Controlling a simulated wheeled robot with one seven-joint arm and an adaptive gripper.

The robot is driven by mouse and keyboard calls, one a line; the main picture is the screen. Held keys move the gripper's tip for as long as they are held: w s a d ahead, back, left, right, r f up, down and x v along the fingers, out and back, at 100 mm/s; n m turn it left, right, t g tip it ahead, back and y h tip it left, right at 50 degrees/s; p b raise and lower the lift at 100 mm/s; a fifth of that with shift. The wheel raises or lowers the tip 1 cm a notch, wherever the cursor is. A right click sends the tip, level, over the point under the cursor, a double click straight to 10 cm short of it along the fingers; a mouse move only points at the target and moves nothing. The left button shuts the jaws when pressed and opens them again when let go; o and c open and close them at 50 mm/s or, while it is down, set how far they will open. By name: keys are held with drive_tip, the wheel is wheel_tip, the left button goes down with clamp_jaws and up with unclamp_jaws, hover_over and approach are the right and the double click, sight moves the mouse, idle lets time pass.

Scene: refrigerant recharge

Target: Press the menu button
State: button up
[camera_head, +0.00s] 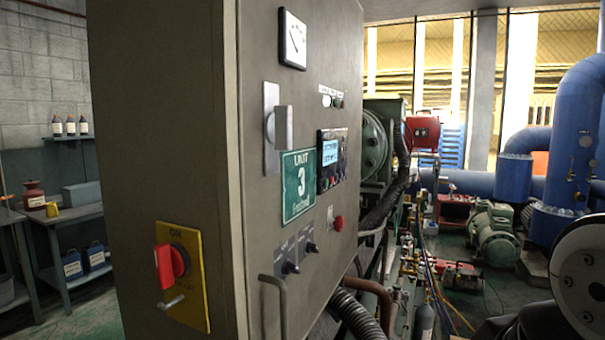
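A tall grey control cabinet (225,90) fills the left and middle of the view, its front face seen at a steep angle. A small controller panel (331,160) with a lit bluish screen (330,152) sits on that face, right of a green "UNIT 3" sign (298,185). Small buttons surround the screen, but their labels are too small to read, so I cannot tell which is the menu button. Part of my arm shows at the lower right edge. My gripper is not in view.
The cabinet has a red rotary switch (171,265) on a yellow plate, a handle (277,127), a gauge (293,39) and a red button (338,223). Blue pipes (575,130), a green pump (494,235) and hoses stand right. Shelves (75,215) stand left.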

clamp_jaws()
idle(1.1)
